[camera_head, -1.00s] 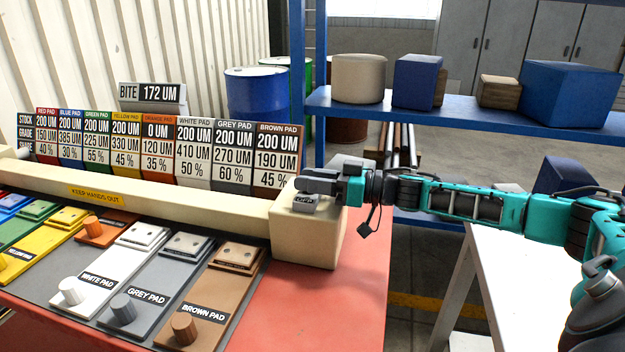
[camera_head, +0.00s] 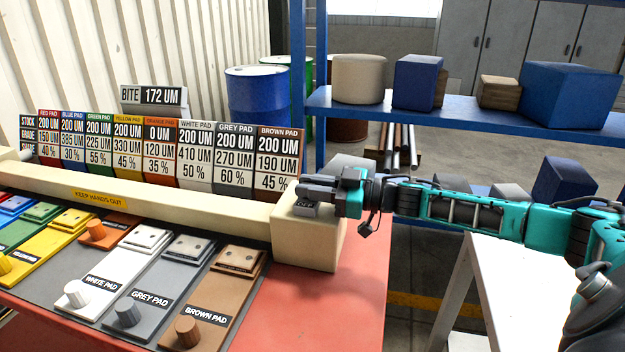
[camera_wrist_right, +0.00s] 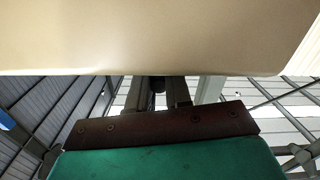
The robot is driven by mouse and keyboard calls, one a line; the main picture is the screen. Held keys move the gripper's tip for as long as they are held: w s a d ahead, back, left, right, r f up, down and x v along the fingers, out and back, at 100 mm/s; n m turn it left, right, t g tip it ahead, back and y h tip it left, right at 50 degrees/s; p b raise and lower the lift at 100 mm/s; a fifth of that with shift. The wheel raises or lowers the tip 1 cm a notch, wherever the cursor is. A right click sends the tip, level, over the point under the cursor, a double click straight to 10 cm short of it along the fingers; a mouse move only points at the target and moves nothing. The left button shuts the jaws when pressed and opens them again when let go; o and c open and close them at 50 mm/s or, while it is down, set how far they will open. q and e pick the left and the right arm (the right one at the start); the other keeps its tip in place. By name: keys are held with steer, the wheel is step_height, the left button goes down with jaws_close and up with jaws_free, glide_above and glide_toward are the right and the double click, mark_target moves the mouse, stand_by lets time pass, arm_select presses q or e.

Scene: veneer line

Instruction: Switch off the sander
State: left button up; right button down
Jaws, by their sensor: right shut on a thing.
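The sander is a long beige machine (camera_head: 180,205) with a beam marked "KEEP HANDS OUT" and a block-shaped end housing (camera_head: 305,250) at its right. A small dark grey switch (camera_head: 306,210) sits on the top of that housing. My right gripper (camera_head: 312,190) reaches in from the right, low over the housing top, and is shut at the switch, whose upper part its fingers hide. In the right wrist view, the beige housing (camera_wrist_right: 150,35) fills the top, and the dark fingers (camera_wrist_right: 162,92) end at its edge, so the switch is hidden there. My left gripper is out of view.
Coloured pads with knobs, including a brown pad (camera_head: 213,310), lie before the beam on a red table (camera_head: 300,310). Stock signs (camera_head: 200,155) and a "BITE 172 UM" sign (camera_head: 155,97) stand behind. A blue shelf (camera_head: 460,120) with boxes is behind my arm; a white table (camera_head: 530,290) stands right.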

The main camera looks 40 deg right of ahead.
steer(key=shift+s+a+n, duration=0.1)
steer(key=shift+n, duration=0.8)
steer(key=c, duration=1.1)
jaws_free()
steer(key=shift+s, duration=0.1)
steer(key=p+v, duration=0.1)
steer(key=v, duration=1.1)
steer(key=shift+s, duration=0.25)
steer(key=shift+d, duration=0.25)
